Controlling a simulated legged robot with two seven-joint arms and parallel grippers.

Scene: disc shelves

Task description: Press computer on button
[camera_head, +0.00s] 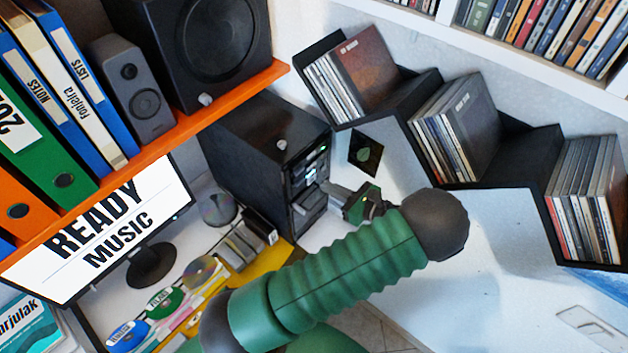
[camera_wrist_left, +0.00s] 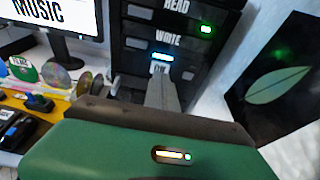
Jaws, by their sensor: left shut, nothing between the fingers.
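The black computer tower (camera_head: 255,140) stands on the white desk under the orange shelf, its front panel with small lights facing right. In the left wrist view the tower (camera_wrist_left: 195,75) shows slots marked READ and WRITE, a green light and a lit blue-white strip (camera_wrist_left: 162,57). A small pale labelled button (camera_wrist_left: 158,68) sits just below that strip; its lettering is hard to read. My left gripper (camera_head: 326,187) is shut and empty, its tips at the tower's front. In the wrist view its tips (camera_wrist_left: 161,80) overlap the button's lower edge; I cannot tell whether they touch.
A monitor (camera_head: 125,205) reading READY MUSIC stands left of the tower. Discs and a yellow tray (camera_head: 272,256) lie on the desk before it. Speakers and binders fill the orange shelf (camera_head: 190,127). Black disc racks (camera_head: 530,150) line the wall at right.

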